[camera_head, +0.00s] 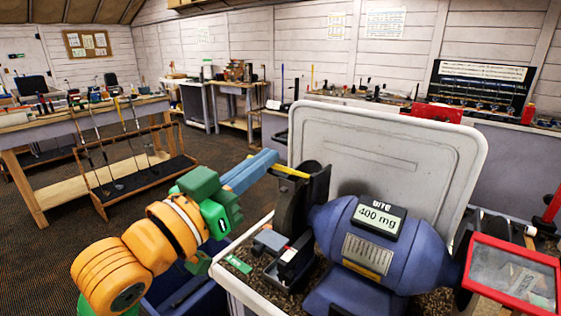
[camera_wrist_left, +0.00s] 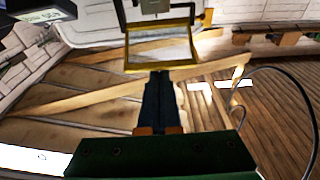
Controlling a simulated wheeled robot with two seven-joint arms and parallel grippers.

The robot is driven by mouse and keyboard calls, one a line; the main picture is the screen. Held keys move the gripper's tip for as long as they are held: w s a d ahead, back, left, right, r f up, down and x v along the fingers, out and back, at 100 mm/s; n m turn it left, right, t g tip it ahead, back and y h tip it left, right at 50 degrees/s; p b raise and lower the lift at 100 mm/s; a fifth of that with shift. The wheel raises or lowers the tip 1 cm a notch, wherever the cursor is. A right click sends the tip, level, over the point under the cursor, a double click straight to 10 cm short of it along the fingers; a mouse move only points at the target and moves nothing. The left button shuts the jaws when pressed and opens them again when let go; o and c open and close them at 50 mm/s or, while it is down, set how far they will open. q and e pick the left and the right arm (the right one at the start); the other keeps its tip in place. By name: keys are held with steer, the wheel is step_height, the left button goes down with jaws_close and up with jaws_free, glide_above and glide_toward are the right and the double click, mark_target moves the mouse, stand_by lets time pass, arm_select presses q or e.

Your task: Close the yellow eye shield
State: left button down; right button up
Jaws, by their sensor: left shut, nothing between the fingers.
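The blue bench grinder (camera_head: 375,245) carries a yellow eye shield (camera_head: 291,171) over its left wheel (camera_head: 299,200). In the head view the shield shows nearly edge-on, as a thin, roughly level yellow strip. In the left wrist view the yellow eye shield (camera_wrist_left: 162,67) is a clear pane in a yellow frame, just beyond my fingertips. My left gripper (camera_head: 270,160) is shut and empty, its blue fingers at the shield's outer left edge. It also shows in the left wrist view (camera_wrist_left: 160,77). I cannot tell whether the fingers touch the frame. My right gripper is not in view.
A red-framed eye shield (camera_head: 515,278) covers the grinder's right side. A large pale tray (camera_head: 390,140) stands upright behind the grinder. A rack of golf clubs (camera_head: 135,185) and a workbench (camera_head: 75,130) stand at left. The floor between is clear.

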arm_select(q)
steer(key=f+t+h+b, duration=0.1)
steer(key=f+b, duration=0.1)
steer(key=b, duration=0.2)
steer(key=f+t+h+b, duration=0.1)
steer(key=f+t+b, duration=0.1)
steer(key=b, duration=0.2)
steer(key=s+f+t+h+b, duration=0.1)
steer(key=t+b, duration=0.1)
steer(key=b, duration=0.2)
steer(key=shift+a+f+h, duration=0.35)
steer(key=shift+f+h, duration=0.05)
steer(key=shift+w+f+t+b, duration=0.1)
steer(key=shift+f+t+b, duration=0.15)
steer(key=shift+t+b, duration=0.25)
steer(key=shift+w+d+f+b, duration=0.1)
steer(key=shift+d+f+b, duration=0.05)
steer(key=shift+f+b, duration=0.4)
steer(key=shift+f, duration=0.15)
